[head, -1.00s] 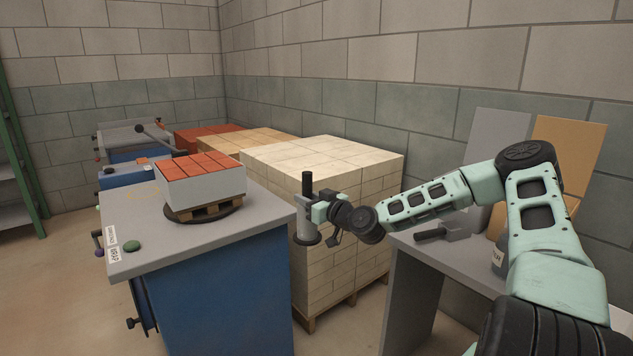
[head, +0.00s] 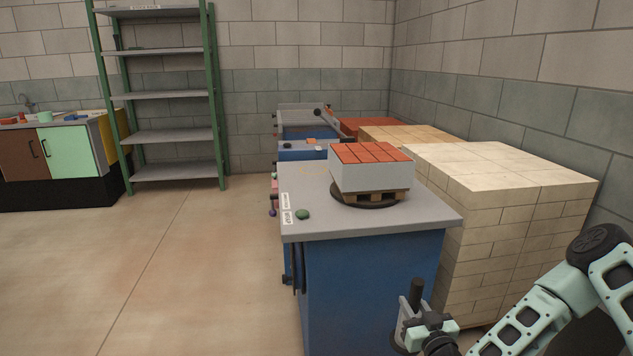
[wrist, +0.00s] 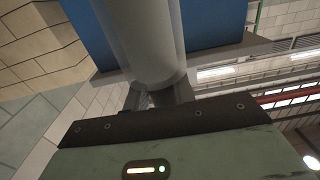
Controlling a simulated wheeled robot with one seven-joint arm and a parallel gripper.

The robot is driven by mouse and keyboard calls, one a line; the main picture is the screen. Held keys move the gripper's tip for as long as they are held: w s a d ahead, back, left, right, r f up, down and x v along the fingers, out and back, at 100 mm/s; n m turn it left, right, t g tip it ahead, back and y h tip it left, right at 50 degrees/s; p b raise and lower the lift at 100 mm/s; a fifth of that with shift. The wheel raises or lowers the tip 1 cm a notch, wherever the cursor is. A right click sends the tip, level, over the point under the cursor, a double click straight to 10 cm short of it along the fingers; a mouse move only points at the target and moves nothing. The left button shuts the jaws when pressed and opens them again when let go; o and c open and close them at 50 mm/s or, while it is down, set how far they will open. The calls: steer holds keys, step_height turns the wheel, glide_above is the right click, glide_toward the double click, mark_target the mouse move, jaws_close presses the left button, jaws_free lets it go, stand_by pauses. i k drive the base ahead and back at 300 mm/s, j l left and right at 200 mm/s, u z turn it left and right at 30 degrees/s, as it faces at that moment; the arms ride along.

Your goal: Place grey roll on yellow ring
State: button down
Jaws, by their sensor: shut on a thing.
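My gripper (head: 428,328) is shut on the grey roll (head: 404,313), at the lower right of the head view. The roll is upright, with a black core sticking out of its top and a dark disc low down. In the wrist view the roll (wrist: 148,40) is a smooth grey cylinder between the fingers (wrist: 158,96). The thin yellow ring (head: 303,171) is marked on the grey top of the blue bench, behind the green button and left of the brick pallet. The roll is in front of the bench and lower than its top, apart from the ring.
The blue bench's grey top (head: 400,222) bears a small pallet of orange-topped bricks (head: 371,168) on a dark turntable and a green button (head: 303,214). Tall cream brick stacks (head: 500,215) stand at right. Open floor (head: 170,270) lies left, before a green shelf rack (head: 218,120).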

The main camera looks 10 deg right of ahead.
mark_target(314, 169)
steer(key=i+j+u, duration=0.15)
steer(key=j+u, duration=0.25)
steer(key=i+j+u, duration=0.1)
steer(key=u, duration=0.35)
steer(key=i+j+u, duration=0.15)
steer(key=i+u, duration=0.25)
steer(key=i+j+u, duration=0.25)
steer(key=i, duration=0.25)
steer(key=i+z, duration=0.2)
steer(key=z, duration=0.15)
steer(key=i+j+z, duration=0.15)
steer(key=z, duration=0.2)
steer(key=i+j+z, duration=0.2)
steer(key=z, duration=0.15)
steer(key=i, duration=0.05)
